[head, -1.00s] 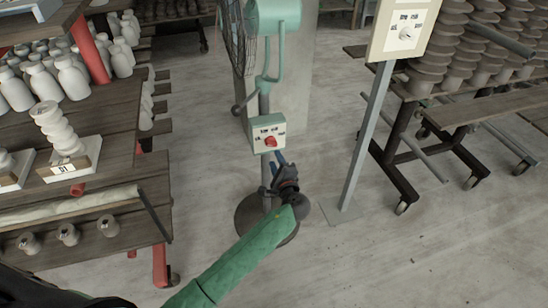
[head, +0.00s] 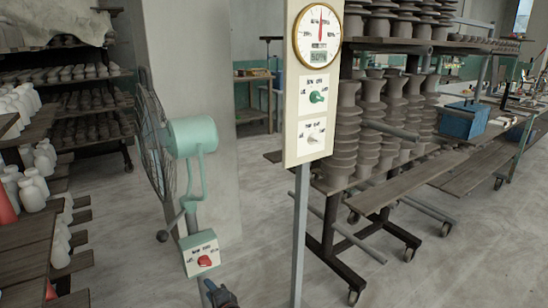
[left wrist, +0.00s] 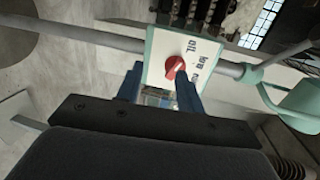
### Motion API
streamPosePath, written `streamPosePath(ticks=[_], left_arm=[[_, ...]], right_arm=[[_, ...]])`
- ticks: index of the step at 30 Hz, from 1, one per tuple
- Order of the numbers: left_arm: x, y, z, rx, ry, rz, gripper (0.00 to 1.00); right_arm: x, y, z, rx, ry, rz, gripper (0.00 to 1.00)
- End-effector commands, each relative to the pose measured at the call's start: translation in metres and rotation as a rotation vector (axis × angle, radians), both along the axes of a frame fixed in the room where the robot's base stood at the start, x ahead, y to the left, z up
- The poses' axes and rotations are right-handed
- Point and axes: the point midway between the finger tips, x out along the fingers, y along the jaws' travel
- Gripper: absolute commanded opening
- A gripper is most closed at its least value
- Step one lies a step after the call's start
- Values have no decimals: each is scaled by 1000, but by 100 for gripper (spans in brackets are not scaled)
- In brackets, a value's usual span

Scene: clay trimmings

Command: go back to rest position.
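My left gripper (head: 216,292) shows at the bottom edge of the head view, just below the fan's control box (head: 200,254) with its red knob (head: 205,261). In the left wrist view, the two blue fingers of the left gripper (left wrist: 158,86) are apart with nothing between them. The red knob (left wrist: 174,66) is beyond the fingertips, and the right-hand finger overlaps its edge. I cannot tell whether they touch. Most of my left arm is out of the head view. My right gripper is not in view.
The green fan (head: 192,136) stands above the box. Right of it, a post carries a panel (head: 293,150) with a gauge (head: 318,35), a green knob (head: 317,97) and a white knob (head: 315,137). Racks of brown insulators (head: 371,130) are behind. White bottles (head: 33,190) stand left.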

Motion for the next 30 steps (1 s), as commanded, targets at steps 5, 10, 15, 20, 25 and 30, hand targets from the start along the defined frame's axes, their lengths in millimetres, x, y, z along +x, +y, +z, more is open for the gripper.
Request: streamPosePath(ticks=[5, 10, 15, 20, 25, 30], left_arm=[[-12, -2, 7, -282, -2, 53, 37], [-37, -16, 23, -630, 30, 107, 37], [-98, -41, 32, -970, 146, 160, 37], [-168, -61, 39, -1201, 286, 195, 37], [-232, -71, 49, -1338, 396, 217, 37], [-287, -71, 54, -1411, 458, 260, 37]], right_arm=[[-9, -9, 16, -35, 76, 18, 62], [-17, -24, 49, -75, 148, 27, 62], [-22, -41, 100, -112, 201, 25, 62], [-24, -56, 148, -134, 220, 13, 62], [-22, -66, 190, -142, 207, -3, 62], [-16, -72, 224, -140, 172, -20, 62]])
